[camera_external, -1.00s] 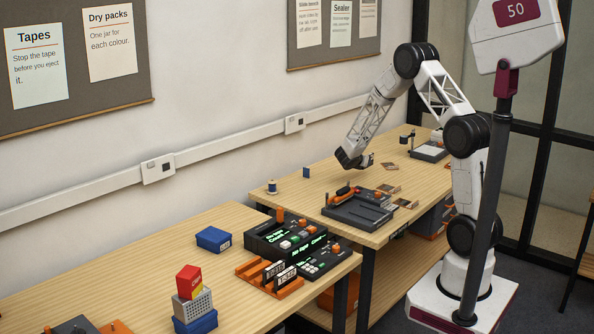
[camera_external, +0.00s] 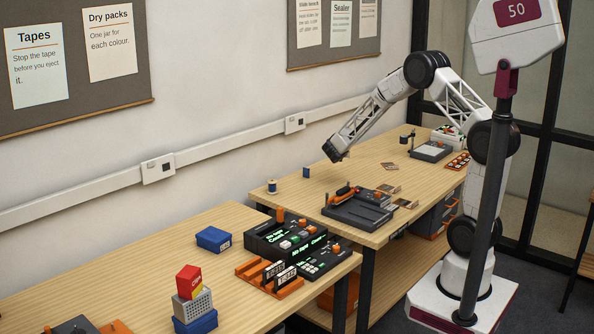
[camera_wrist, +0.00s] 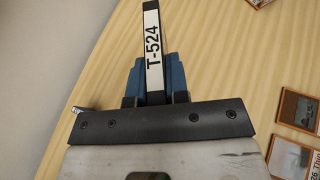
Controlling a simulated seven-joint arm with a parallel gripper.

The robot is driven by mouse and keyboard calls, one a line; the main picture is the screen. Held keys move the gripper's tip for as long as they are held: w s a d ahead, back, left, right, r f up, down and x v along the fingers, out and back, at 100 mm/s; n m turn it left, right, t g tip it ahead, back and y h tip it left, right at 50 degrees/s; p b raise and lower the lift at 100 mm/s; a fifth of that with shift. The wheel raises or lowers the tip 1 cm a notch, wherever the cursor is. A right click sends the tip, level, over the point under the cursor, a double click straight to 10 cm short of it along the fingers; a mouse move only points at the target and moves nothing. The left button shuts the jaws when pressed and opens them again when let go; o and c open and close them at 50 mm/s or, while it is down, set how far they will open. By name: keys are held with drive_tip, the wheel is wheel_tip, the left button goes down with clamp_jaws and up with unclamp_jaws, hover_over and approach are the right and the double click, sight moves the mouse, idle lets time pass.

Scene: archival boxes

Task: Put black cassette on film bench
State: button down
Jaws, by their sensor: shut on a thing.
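In the external view, my gripper (camera_external: 337,155) is above the back left part of the far wooden bench (camera_external: 330,184), apart from the top. The cassette cannot be clearly made out there. This far bench bears film-like cards and a dark device; I take it as the film bench.
On the far bench are a dark device (camera_external: 358,211), a blue block (camera_external: 306,172), a spool (camera_external: 272,187) and flat cards (camera_external: 389,166). The near table holds a tape deck (camera_external: 285,236), an orange cassette rack (camera_external: 270,276) and a blue box (camera_external: 213,239). The wall runs behind both.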

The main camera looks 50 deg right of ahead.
drive_tip(key=w+a+r+n+t+y, duration=0.2)
drive_tip(key=a+r+n+y, duration=0.2)
drive_tip(key=a, duration=0.5)
drive_tip(key=w+a+r+n+t+y, duration=0.2)
drive_tip(key=a+r+n+t+y, duration=0.1)
drive_tip(key=a, duration=0.7)
drive_tip(key=w+a+r+n+t+y, duration=0.2)
drive_tip(key=a+r+n+y, duration=0.3)
drive_tip(key=a, duration=0.5)
drive_tip(key=shift+r+n+t, duration=0.3)
drive_tip(key=shift+r+n, duration=0.1)
drive_tip(key=shift+r, duration=0.5)
drive_tip(key=shift+w, duration=0.1)
